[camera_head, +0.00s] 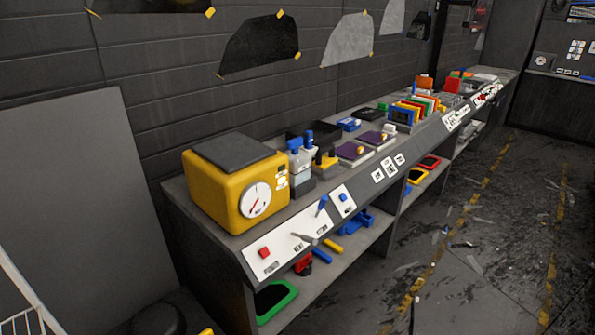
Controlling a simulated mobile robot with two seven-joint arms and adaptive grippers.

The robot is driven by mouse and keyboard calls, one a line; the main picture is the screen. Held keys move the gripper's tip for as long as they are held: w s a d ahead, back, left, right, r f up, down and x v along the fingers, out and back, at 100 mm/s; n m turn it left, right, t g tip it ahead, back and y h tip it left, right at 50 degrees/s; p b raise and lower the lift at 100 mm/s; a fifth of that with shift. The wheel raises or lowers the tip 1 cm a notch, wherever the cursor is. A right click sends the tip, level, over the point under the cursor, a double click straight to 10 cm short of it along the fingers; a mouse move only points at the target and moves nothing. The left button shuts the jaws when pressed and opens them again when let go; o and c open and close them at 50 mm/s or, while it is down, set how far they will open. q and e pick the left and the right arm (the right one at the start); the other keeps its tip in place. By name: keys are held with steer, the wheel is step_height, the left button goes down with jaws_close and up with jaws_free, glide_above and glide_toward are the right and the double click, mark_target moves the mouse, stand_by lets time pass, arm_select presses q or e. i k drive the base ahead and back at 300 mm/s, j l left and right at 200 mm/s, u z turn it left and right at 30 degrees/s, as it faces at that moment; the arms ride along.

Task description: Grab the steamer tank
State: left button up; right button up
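A yellow box (213,192) with a round white dial and a dark flat top stands at the near left end of the long grey workbench. It may be the steamer tank, but I cannot tell for sure from this view. Just right of it stand clear bottles with blue tops (298,158) and a small black and yellow item (325,160). Neither of my grippers shows in the head view.
The grey workbench (355,178) runs along the dark wall towards the back right. Colourful boxes (415,108) fill its far part. A lower shelf (335,262) holds trays and tools. A grey panel (75,200) leans at left. The floor (480,240) at right is littered but open.

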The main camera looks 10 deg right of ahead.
mark_target(300, 161)
steer(key=l+u, duration=0.1)
steer(key=l, duration=0.4)
steer(key=k+l, duration=0.1)
steer(key=l, duration=0.4)
steer(key=i+l+u, duration=0.1)
steer(key=l, duration=0.25)
steer(key=i+l+u, duration=0.1)
steer(key=l, duration=0.25)
steer(key=l+u, duration=0.1)
steer(key=l, duration=0.25)
steer(key=i+l+u, duration=0.1)
steer(key=l, duration=0.25)
steer(key=i+l, duration=0.25)
steer(key=i+l+u, duration=0.15)
steer(key=l, duration=0.3)
